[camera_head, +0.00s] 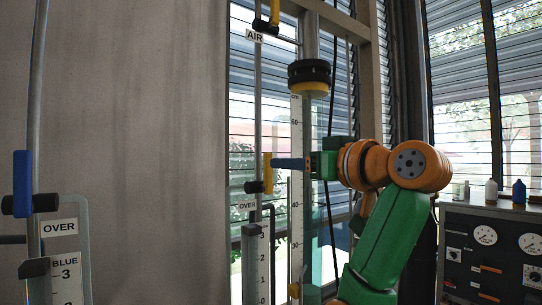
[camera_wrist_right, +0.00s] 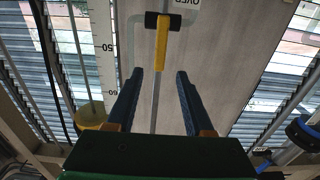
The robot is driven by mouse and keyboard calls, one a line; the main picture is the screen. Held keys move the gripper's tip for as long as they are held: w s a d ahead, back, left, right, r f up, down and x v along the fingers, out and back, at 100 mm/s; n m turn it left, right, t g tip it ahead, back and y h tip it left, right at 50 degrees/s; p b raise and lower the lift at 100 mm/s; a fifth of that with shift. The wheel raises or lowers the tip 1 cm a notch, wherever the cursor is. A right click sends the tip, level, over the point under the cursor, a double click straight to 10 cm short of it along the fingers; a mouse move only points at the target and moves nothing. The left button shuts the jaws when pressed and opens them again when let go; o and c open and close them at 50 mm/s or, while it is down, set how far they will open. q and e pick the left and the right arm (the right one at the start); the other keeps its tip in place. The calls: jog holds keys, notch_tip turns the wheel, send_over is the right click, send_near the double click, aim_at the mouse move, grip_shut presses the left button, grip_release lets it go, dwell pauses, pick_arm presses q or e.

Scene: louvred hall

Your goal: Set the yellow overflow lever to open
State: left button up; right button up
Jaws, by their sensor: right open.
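The yellow overflow lever (camera_head: 267,172) stands upright along its thin pipe, above a black valve body (camera_head: 254,187) and the OVER label. It also shows in the right wrist view (camera_wrist_right: 161,45), where the picture is upside down. My right gripper (camera_head: 276,163) reaches in from the right, with its blue fingers at the lever's height. In the right wrist view my open fingers (camera_wrist_right: 160,72) stand either side of the lever's line, with nothing held. Whether a finger touches the lever I cannot tell. My left gripper is not in view.
A second yellow lever (camera_head: 275,12) is above, by the AIR label (camera_head: 255,36). A blue lever (camera_head: 22,183) stands on the left pipe. A tall scaled tube (camera_head: 296,130) with a black and yellow cap (camera_head: 309,77) rises close behind my fingers. A gauge panel (camera_head: 495,245) stands right.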

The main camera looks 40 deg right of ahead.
aim_at(268, 173)
jog(key=w+p, duration=0.2)
jog(key=w, duration=0.4)
jog(key=shift+w+d+f, duration=0.2)
jog(key=shift+w+d, duration=0.1)
jog(key=shift+d, duration=0.1)
jog(key=shift+w, duration=0.1)
jog(key=shift+c, duration=0.2)
jog(key=shift+w+f, duration=0.1)
jog(key=shift+w, duration=0.05)
jog(key=c, duration=0.4)
grip_shut()
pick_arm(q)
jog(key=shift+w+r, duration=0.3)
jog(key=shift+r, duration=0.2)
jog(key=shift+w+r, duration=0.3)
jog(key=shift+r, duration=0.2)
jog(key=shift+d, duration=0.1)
